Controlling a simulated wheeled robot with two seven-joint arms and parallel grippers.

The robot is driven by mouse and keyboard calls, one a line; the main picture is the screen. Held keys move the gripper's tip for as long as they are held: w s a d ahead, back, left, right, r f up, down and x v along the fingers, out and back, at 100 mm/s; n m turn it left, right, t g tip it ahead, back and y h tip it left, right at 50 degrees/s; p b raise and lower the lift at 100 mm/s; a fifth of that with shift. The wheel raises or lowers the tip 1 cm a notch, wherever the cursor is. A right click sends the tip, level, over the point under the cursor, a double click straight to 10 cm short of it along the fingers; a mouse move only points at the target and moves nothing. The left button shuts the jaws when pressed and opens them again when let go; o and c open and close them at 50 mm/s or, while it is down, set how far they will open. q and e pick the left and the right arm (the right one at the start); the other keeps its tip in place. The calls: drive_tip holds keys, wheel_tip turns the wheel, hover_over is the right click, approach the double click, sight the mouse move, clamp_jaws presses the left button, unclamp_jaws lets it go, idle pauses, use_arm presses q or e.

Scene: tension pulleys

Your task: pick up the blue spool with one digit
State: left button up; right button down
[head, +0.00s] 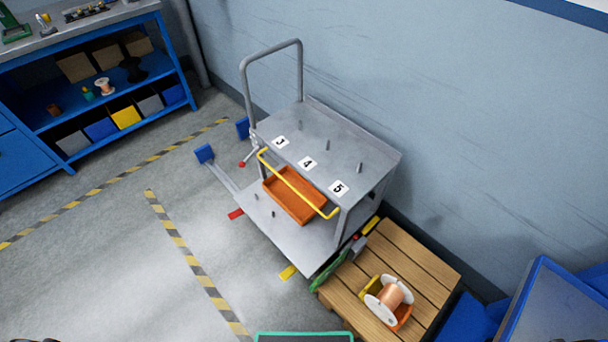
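I see no blue spool in the head view. A large spool with white flanges and copper-coloured winding (389,298) sits in an orange and yellow holder on a wooden pallet at the lower right. A small white and copper spool (104,86) and a black spool (132,69) stand on the blue shelf at the upper left. A grey cart (315,148) has upright pegs and labels 3 (280,142), 4 (307,163) and 5 (339,188) on its top. Neither gripper can be made out; only small dark bits show at the bottom edge.
An orange tray (293,194) sits under the cart's top, behind a yellow bar. The wooden pallet (425,260) adjoins the cart's right end. A blue workbench (22,160) with bins stands at the left. Floor between the striped lines is clear.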

unclamp_jaws()
idle(0.3)
